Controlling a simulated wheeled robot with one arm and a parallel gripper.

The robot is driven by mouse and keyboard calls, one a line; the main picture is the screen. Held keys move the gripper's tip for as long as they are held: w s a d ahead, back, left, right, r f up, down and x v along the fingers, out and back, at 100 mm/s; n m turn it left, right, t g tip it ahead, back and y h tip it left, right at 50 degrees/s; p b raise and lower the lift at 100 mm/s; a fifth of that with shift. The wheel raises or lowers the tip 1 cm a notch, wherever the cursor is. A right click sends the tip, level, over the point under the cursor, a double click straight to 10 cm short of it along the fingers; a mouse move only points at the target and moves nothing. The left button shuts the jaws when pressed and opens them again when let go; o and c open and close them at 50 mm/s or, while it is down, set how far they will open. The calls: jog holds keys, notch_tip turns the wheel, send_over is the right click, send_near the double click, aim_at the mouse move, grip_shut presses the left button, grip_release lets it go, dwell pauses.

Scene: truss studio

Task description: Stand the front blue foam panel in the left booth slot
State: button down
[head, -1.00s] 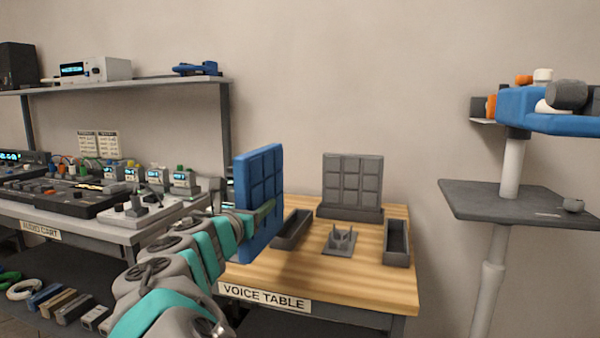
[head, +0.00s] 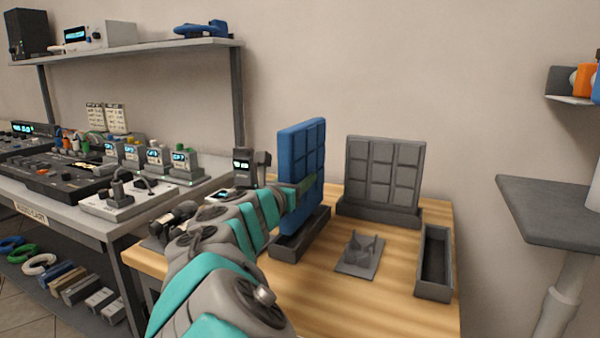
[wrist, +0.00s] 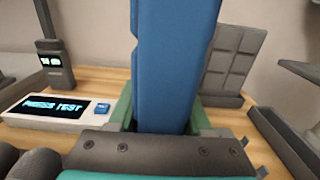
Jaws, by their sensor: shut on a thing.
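The blue foam panel (head: 302,160) stands upright in my gripper (head: 304,190), which is shut on it. In the wrist view the panel (wrist: 172,60) rises between the two green fingers (wrist: 162,118). The left booth slot (head: 312,238), a long dark grey trough on the wooden table (head: 390,290), lies directly below the panel. The panel lines up roughly with the slot's length. I cannot tell whether its lower edge is above the slot or inside it. The panel and arm hide part of the slot.
A grey panel (head: 385,170) stands in the back slot (head: 378,212). The right slot (head: 434,262) is empty. A small grey cradle (head: 360,254) sits mid-table. A box with a lit display (wrist: 52,108) and an upright device (head: 248,168) stand left of the panel.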

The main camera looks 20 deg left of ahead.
jog(key=shift+f+b, duration=1.6)
jog(key=shift+f, duration=0.55)
jog(key=shift+r+p, duration=0.15)
jog(key=shift+p, duration=0.8)
jog(key=shift+f, duration=0.65)
jog(key=c, duration=0.6)
grip_release()
jog(key=shift+s, duration=0.1)
